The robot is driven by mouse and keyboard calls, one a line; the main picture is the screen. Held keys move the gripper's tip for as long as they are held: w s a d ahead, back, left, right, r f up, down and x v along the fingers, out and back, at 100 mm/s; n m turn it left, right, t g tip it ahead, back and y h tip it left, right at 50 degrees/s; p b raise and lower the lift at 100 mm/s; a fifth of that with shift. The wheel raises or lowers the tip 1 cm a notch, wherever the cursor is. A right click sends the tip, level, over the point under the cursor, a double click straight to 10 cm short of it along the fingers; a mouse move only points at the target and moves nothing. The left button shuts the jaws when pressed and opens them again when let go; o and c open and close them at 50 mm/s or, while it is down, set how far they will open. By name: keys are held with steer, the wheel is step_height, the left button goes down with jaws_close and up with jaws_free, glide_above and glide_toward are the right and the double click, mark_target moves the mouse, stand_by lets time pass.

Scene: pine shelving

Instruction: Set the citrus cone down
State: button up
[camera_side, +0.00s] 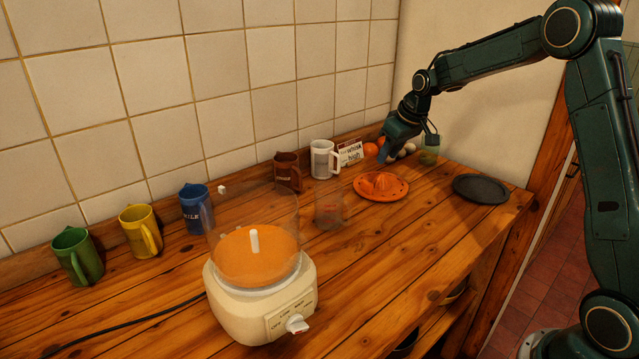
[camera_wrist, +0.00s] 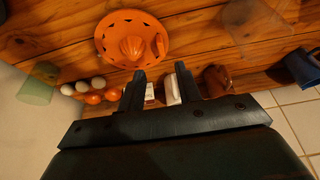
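The orange citrus cone (camera_side: 383,181) sits on a round orange dish (camera_side: 400,193) with slots around its rim, on the wooden counter. In the wrist view the cone (camera_wrist: 132,47) is near the middle of the dish (camera_wrist: 108,28), beyond my fingertips. My gripper (camera_side: 384,155) is above the counter, behind and slightly above the dish, apart from the cone. In the wrist view my gripper (camera_wrist: 160,76) shows two dark fingers spread apart with nothing held between them.
Oranges (camera_side: 370,149), pale eggs (camera_side: 409,148) and a green glass (camera_side: 429,155) stand by the wall. A white mug (camera_side: 322,160), sign (camera_side: 350,154), brown mug (camera_side: 287,171) and clear cup (camera_side: 329,211) are left. A dark plate (camera_side: 480,189) lies right; a blender (camera_side: 260,295) stands in front.

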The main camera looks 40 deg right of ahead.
steer(key=s+a+r, duration=1.1)
steer(key=s, duration=0.4)
steer(key=s+a, duration=0.3)
steer(key=s, duration=0.7)
steer(key=s+a+f+t, duration=0.1)
steer(key=s+a, duration=0.2)
steer(key=s, duration=0.6)
steer(key=shift+s, duration=0.35)
